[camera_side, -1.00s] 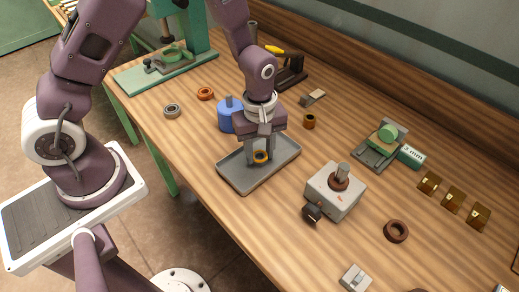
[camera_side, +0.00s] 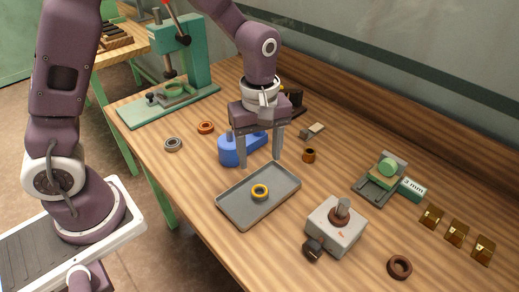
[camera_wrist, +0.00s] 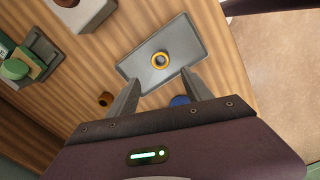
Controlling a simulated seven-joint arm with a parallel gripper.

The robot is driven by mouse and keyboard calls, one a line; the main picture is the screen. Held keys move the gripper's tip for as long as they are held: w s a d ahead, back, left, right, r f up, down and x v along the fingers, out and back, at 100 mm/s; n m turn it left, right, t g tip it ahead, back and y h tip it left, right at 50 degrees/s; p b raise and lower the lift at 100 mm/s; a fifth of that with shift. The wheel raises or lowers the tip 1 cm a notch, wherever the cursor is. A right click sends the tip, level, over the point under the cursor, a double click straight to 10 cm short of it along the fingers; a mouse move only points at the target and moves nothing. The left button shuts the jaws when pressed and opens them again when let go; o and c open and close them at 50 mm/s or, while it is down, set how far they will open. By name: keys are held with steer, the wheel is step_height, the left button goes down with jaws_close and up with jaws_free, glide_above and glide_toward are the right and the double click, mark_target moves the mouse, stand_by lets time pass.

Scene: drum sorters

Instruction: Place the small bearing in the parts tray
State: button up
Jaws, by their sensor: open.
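A small bearing with a yellow ring (camera_side: 260,192) lies flat in the grey parts tray (camera_side: 228,211), near its middle. In the wrist view the yellow-ringed bearing (camera_wrist: 160,60) also shows inside the tray (camera_wrist: 184,32). My gripper (camera_side: 260,164) is open and empty, raised above and behind the tray's far edge in the side view. In the wrist view its two fingers (camera_wrist: 158,92) are spread wide, with the bearing beyond them and apart from them.
A blue object (camera_side: 231,151) stands just behind the tray, beside my gripper. A grey block with a shaft (camera_side: 336,226) stands right of the tray. Loose rings (camera_side: 399,266), (camera_side: 173,144) and a green press (camera_side: 190,60) are around. Bare wood lies left of the tray.

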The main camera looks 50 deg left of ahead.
steer(key=shift+s+r, duration=0.1)
steer(key=shift+r, duration=0.55)
steer(key=s+a+r+m+t, duration=0.2)
steer(key=s+r+m, duration=0.35)
steer(key=r, duration=0.45)
steer(key=s+a+r+m+t, duration=0.1)
steer(key=s+r+m, duration=0.1)
steer(key=s+m, duration=0.2)
steer(key=s+a+r+m+t, duration=0.2)
steer(key=s+m, duration=0.2)
steer(key=s, duration=0.4)
steer(key=shift+s+a+r+t, duration=0.2)
steer(key=shift+s+r+t, duration=0.1)
steer(key=shift+s, duration=0.1)
